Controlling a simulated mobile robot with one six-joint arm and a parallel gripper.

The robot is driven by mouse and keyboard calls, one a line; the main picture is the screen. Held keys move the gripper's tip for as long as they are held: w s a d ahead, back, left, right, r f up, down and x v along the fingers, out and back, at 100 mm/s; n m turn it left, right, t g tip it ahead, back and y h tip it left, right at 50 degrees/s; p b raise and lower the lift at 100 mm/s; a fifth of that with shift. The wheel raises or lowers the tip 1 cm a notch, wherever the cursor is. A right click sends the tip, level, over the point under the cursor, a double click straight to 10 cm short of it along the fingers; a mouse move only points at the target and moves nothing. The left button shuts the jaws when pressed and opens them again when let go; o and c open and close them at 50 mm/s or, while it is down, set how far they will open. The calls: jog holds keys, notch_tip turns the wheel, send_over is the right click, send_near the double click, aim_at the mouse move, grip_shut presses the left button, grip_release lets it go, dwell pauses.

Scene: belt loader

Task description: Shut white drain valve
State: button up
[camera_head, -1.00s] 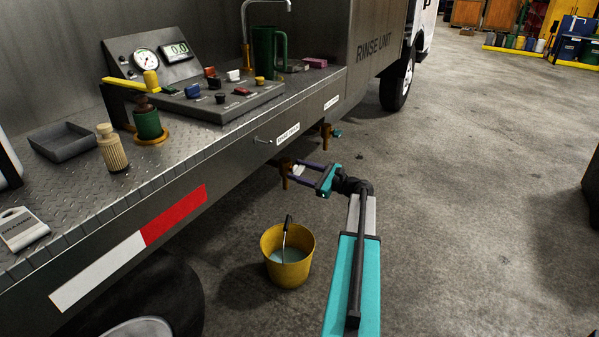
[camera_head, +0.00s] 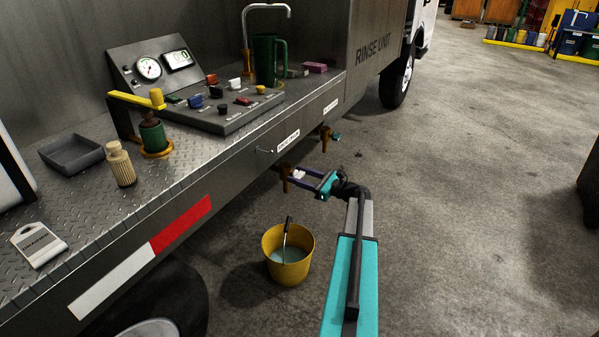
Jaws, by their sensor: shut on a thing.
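The brass drain valve (camera_head: 286,178) hangs under the truck's side edge, above the yellow bucket (camera_head: 271,243). Its small white handle (camera_head: 299,174) points out to the right. My gripper (camera_head: 298,176), with dark purple fingers and a teal body, reaches in from the right and is shut on the white handle. The fingers hide part of the handle, so its exact angle is hard to read. The bucket stands on the floor with liquid and a dark-handled tool in it.
A second brass valve (camera_head: 326,134) with a teal handle (camera_head: 336,136) sits farther along the edge. The metal deck (camera_head: 200,160) overhangs on the left and carries a control panel (camera_head: 228,106) and loose items. The concrete floor to the right is clear.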

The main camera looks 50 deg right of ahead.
jog(key=shift+m+p, duration=0.5)
jog(key=shift+p, duration=0.25)
jog(key=o, duration=1)
jog(key=shift+o, duration=0.2)
jog(key=shift+s, duration=0.1)
jog(key=v, duration=1.3)
jog(key=shift+s+p, duration=0.3)
jog(key=shift+p, duration=0.15)
